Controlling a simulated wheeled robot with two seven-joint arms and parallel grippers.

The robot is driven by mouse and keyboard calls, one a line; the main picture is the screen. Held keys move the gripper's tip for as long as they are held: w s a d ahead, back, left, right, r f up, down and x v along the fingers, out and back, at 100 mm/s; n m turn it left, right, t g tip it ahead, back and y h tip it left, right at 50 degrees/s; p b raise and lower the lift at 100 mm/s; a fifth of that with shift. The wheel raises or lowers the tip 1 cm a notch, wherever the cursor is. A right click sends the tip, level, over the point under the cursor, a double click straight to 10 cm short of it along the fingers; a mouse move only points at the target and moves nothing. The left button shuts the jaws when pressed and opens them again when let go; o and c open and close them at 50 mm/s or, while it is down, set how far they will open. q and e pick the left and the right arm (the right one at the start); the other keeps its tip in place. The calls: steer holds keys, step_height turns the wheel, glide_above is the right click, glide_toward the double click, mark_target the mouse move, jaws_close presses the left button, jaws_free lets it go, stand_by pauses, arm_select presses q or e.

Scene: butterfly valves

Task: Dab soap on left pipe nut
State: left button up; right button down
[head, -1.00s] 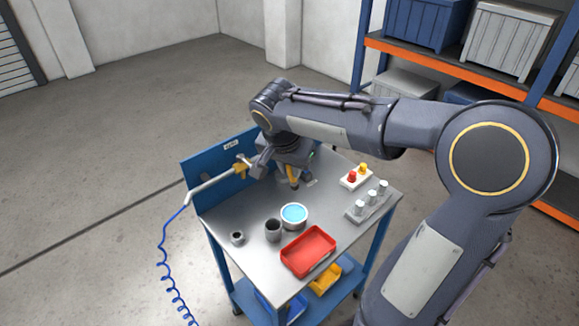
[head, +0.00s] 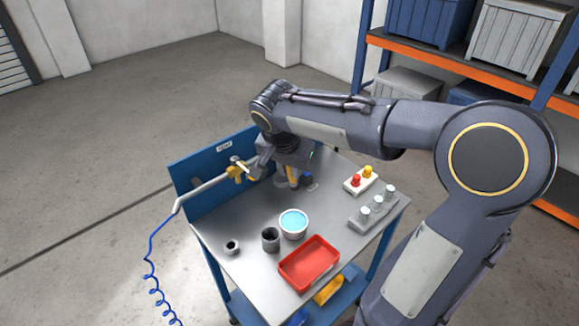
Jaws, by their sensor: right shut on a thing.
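My right gripper (head: 290,163) hangs over the back of the steel-topped cart (head: 232,264) and is shut on a small tan thing (head: 293,176), mostly hidden by the gripper; I cannot tell exactly what it is. No nut shows clearly there. A white bowl with light blue liquid (head: 293,222) stands in front of my gripper. My left gripper is not in view.
The cart top also holds a red tray (head: 310,262), a dark cup (head: 270,240), a small dark ring (head: 232,247), a white block with red and yellow knobs (head: 361,181) and a grey rack of pale cylinders (head: 371,211). A blue coiled hose (head: 150,250) hangs at left.

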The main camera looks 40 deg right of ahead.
step_height(320, 180, down, 6)
steer(key=b, duration=0.5)
steer(key=shift+f+b, duration=2.2)
steer(key=shift+f, duration=0.75)
steer(key=shift+s+a+f+b, duration=0.1)
steer(key=shift+f+b, duration=0.5)
steer(key=shift+b, duration=0.1)
step_height(320, 180, up, 7)
steer(key=p, duration=0.5)
stand_by(0.3)
stand_by(0.6)
